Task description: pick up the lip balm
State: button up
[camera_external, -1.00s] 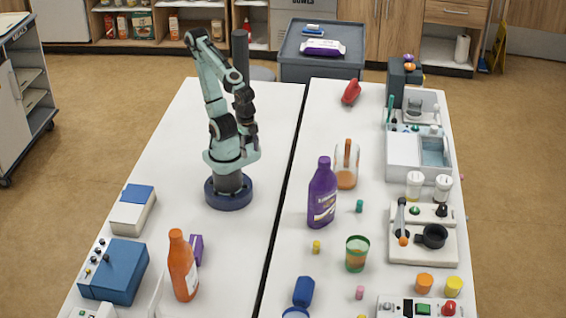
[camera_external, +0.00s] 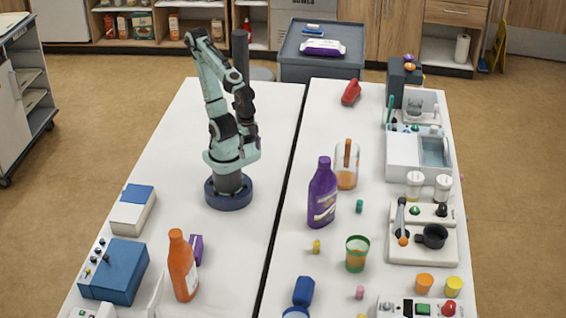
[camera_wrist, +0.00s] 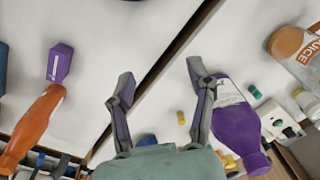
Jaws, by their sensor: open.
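Several small capped cylinders stand on the right-hand table: a teal one (camera_external: 359,206), a yellow one (camera_external: 316,247) and a pink one (camera_external: 360,293). One of them may be the lip balm, but no label is readable and I cannot tell which.
A purple bottle (camera_external: 322,195) and a juice bottle (camera_external: 347,165) stand near the teal cylinder. A green-rimmed cup (camera_external: 357,254) and a blue bottle (camera_external: 303,291) are near the yellow one. An orange bottle (camera_external: 183,268) and purple box (camera_external: 196,248) stand on the left table. A dark gap separates the tables.

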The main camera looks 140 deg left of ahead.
jog(key=w+a+r+n+t+y, duration=0.1)
jog(key=w+r+n+t, duration=0.15)
jog(key=w, duration=0.45)
jog(key=w+a+r+n+t, duration=0.1)
jog(key=w+n+t, duration=0.2)
jog(key=w, duration=0.3)
jog(key=n+y, duration=0.1)
jog(key=n, duration=0.1)
send_over(314, 243)
notch_tip(314, 243, down, 10)
jog(key=f, duration=0.2)
jog(key=s+f+g, duration=0.1)
jog(key=f, duration=0.2)
jog(key=d+f+g, duration=0.1)
jog(key=f, duration=0.2)
jog(key=shift+s+f, duration=0.15)
jog(key=x, duration=0.6)
jog(key=shift+a, duration=0.1)
jog(key=c, duration=0.9)
